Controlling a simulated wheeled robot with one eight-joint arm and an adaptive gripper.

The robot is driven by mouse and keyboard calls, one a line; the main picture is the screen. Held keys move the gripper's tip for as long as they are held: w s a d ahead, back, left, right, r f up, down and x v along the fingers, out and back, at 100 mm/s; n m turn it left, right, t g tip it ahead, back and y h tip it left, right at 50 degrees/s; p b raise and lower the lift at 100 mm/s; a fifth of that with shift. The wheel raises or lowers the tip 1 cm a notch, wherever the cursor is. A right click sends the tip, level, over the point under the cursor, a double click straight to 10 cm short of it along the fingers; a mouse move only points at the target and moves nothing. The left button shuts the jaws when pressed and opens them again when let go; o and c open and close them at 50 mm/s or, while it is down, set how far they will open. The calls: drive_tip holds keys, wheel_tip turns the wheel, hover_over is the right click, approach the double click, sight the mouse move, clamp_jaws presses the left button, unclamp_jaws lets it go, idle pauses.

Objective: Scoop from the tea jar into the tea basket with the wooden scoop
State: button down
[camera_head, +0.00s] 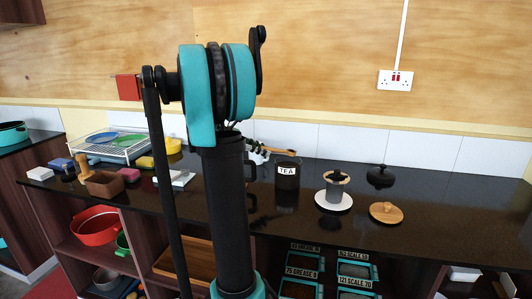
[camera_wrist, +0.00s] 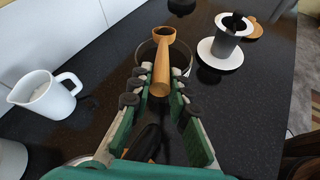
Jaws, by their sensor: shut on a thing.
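My gripper (camera_wrist: 160,93) is shut on the handle of the wooden scoop (camera_wrist: 160,80). The scoop points away from the wrist, its round bowl over the tea jar (camera_wrist: 138,52). In the head view the dark jar (camera_head: 287,183), with a white TEA label, stands upright on the counter. The scoop (camera_head: 282,150) shows just above its top. I cannot tell if the bowl holds tea. The grey cup (camera_wrist: 224,46) with a dark piece at its top, probably the tea basket (camera_head: 336,178), stands on a white saucer (camera_head: 347,202) right of the jar.
A black lid (camera_head: 380,176) and a round wooden lid (camera_head: 386,212) lie farther right. A white jug (camera_wrist: 45,97) stands near the wall behind the gripper. A dish rack (camera_head: 122,150) and small items are at left. Clear counter lies at far right.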

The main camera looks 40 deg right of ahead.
drive_tip(key=shift+w+a+r+g+h, duration=0.15)
drive_tip(key=shift+a+r+h, duration=0.25)
drive_tip(key=shift+r, duration=0.25)
drive_tip(key=shift+w+a+r+g+h, duration=0.1)
drive_tip(key=shift+a+r+g+h, duration=0.1)
drive_tip(key=shift+a+r+h, duration=0.35)
drive_tip(key=shift+w+a+r+g+h, duration=0.15)
drive_tip(key=shift+r+h, duration=0.2)
drive_tip(key=shift+r, duration=0.4)
